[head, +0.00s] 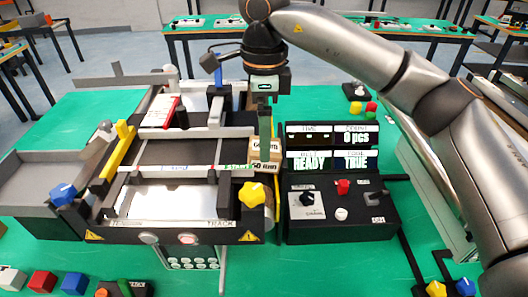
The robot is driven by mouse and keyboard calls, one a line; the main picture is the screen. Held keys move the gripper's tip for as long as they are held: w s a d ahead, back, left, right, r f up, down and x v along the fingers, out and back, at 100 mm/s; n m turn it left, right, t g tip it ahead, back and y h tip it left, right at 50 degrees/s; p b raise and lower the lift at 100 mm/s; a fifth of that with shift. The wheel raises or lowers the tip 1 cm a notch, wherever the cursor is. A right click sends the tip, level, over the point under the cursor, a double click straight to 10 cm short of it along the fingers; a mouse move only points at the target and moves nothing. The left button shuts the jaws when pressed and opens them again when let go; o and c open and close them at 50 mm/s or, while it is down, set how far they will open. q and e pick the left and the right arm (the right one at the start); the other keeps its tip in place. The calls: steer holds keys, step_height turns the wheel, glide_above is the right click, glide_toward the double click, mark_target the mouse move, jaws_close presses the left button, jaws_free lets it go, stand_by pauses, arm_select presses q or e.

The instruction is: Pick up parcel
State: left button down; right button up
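A small brown box (265,150), which looks like the parcel, sits at the right side of the mini conveyor (165,150), beside the display panel. My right gripper (265,128) comes down from above with its fingers pointing down at the box. The fingers overlap the box's top in the picture, and I cannot tell whether they grip it or only stand around it. The box's lower part is partly hidden behind a label strip reading about 50 mm. My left gripper is not in view.
A black control box (340,222) with a display reading READY and TRUE stands close right of the conveyor. A yellow knob (252,195) sits at the conveyor's front right. Coloured blocks (42,282) lie at the front left. Green table (330,275) is free in front.

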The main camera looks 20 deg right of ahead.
mark_target(273, 166)
steer(key=shift+f, duration=1.45)
steer(key=shift+c, duration=0.4)
steer(key=shift+r, duration=0.1)
steer(key=c, duration=1.3)
